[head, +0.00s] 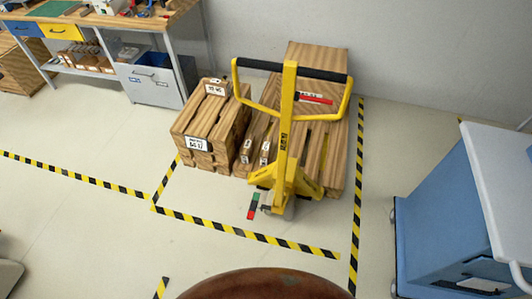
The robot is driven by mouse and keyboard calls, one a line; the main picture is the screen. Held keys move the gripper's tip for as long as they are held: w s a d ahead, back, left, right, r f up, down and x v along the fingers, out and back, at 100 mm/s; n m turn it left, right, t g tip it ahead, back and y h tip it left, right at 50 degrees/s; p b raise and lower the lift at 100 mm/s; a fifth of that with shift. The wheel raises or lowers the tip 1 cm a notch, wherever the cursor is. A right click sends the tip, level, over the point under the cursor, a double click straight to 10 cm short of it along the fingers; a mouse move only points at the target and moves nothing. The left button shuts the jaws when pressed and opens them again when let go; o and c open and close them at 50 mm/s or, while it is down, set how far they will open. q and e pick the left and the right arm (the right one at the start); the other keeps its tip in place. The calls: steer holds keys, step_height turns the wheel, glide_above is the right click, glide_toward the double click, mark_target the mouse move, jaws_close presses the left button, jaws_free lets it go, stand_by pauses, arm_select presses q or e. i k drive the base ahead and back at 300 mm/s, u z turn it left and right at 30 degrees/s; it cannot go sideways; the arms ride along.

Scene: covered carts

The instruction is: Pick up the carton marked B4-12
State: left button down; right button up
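No carton with a clearly readable B4-12 mark shows. A stack of wood-brown boxes or crates (203,118) stands on the floor left of the yellow pallet jack. It has a white label (197,144) on its front, with lettering too small to read surely, and another label (215,89) on top. Narrow wooden pieces with small labels (265,150) stand beside it. A larger wooden crate (318,60) stands behind the pallet jack and is partly hidden by it. Neither of my grippers is in the head view.
The yellow pallet jack (290,125) blocks the crates' front. Striped floor tape (245,233) surrounds them. A workbench (115,18) with drawers stands back left. A blue cart (450,205) with a pale top is at right. A brown rounded object (265,286) is at the bottom edge.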

mark_target(264, 155)
steer(key=k, duration=0.55)
steer(key=u, duration=0.65)
steer(key=i, duration=0.5)
steer(key=u, duration=0.8)
steer(key=i, duration=1.65)
steer(key=z, duration=0.4)
